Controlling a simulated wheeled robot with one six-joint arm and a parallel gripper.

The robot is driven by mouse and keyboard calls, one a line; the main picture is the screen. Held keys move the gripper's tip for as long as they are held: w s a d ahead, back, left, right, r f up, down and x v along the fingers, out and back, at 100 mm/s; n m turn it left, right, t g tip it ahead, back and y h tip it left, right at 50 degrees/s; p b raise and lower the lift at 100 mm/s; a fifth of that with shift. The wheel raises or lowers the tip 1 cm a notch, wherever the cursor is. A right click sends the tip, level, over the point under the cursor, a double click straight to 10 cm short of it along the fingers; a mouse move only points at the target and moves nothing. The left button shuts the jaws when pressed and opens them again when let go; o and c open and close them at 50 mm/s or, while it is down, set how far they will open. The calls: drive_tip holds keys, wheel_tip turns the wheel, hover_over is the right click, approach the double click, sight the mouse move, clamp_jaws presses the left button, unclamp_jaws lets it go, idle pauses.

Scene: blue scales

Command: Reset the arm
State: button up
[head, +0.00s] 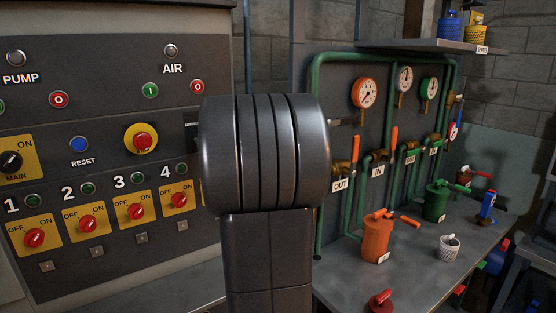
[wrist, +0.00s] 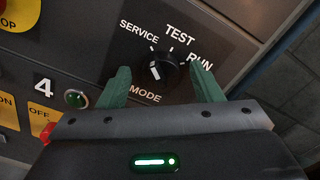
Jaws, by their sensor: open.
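My gripper (wrist: 160,88) is open in the wrist view, its two green fingers apart. The black mode knob (wrist: 163,66) on the panel shows between and beyond the fingertips, with the labels SERVICE, TEST and RUN around it. I cannot tell whether the fingers touch the panel. In the head view my dark arm link (head: 265,160) stands in the middle and hides the gripper and most of the mode knob's area.
The control panel (head: 110,135) on the left carries buttons and several red switches. A shelf (head: 430,45) hangs above.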

drive_tip(key=shift+s+d+m+p, duration=0.55)
drive_tip(key=shift+s+m, duration=0.15)
drive_tip(key=shift+m, duration=0.15)
drive_tip(key=shift+s+d+m+p, duration=0.4)
drive_tip(key=shift+s+m+p, duration=0.2)
drive_tip(key=shift+m, duration=0.3)
drive_tip(key=shift+s+d+m+p, duration=0.5)
drive_tip(key=shift+s+m, duration=0.25)
drive_tip(key=shift+m, duration=0.1)
